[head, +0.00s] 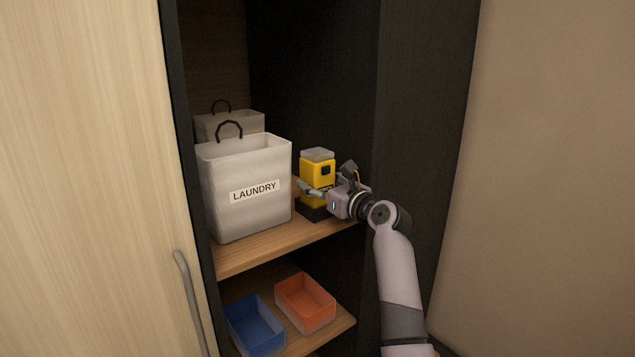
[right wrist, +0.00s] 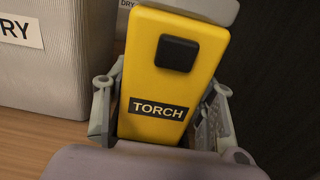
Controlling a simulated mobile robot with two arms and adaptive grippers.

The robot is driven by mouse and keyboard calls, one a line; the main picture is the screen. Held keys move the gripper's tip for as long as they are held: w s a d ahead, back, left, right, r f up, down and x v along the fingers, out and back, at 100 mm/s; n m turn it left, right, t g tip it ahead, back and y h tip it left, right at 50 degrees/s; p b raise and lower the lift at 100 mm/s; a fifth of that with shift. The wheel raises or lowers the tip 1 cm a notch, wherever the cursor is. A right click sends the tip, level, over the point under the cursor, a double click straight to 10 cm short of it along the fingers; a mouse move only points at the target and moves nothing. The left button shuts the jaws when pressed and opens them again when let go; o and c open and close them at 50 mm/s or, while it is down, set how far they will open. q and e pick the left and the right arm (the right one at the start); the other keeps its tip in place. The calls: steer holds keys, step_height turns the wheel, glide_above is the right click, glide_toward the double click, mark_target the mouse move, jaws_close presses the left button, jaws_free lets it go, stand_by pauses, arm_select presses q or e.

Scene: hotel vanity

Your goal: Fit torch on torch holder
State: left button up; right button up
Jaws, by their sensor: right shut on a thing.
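A yellow torch (head: 312,172) with a grey top and a black button stands upright on the upper shelf, right of the laundry bag. Its black "TORCH" label faces me in the right wrist view (right wrist: 148,88). A black base, which looks like the torch holder (head: 313,211), shows under the torch; whether the torch is fully seated in it cannot be told. My right gripper (head: 322,190) is shut on the torch, with one finger on each side of its body (right wrist: 160,108). My left gripper is not in view.
A grey laundry bag (head: 245,208) stands close on the left, with another bag (head: 230,122) behind it. The dark cabinet wall (head: 420,130) is on the right. A blue tray (head: 254,330) and an orange tray (head: 306,303) sit on the lower shelf.

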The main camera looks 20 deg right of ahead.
stand_by(0.3)
steer(key=o, duration=1.4)
steer(key=shift+o, duration=0.2)
steer(key=shift+f, duration=0.1)
steer(key=shift+s, duration=0.1)
